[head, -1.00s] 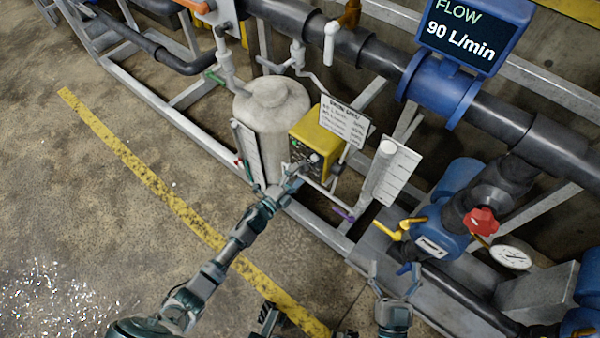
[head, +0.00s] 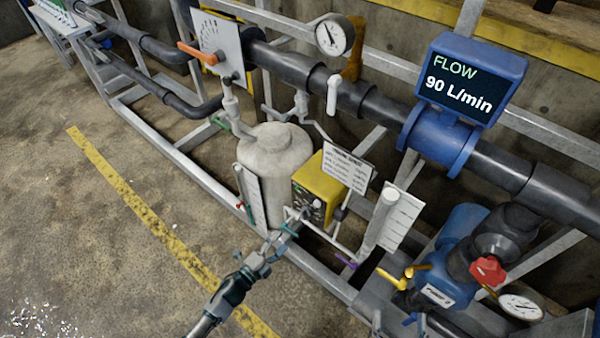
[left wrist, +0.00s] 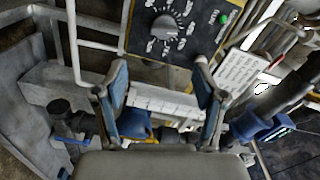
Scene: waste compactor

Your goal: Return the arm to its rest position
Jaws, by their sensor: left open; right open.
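My left arm comes up from the bottom in the head view. Its gripper (head: 290,224) is at the lower front of the yellow control box (head: 318,188). In the left wrist view my left gripper (left wrist: 162,82) has its two fingers spread with nothing between them. The dark panel with a round knob (left wrist: 165,27) is just beyond the fingertips; contact cannot be told.
A grey tank (head: 274,165) stands left of the box. A white pipe and scale card (head: 392,220) are to the right. A blue pump (head: 440,275) with a red valve handle (head: 487,270) lies further right. The floor at left, past the yellow line (head: 150,220), is clear.

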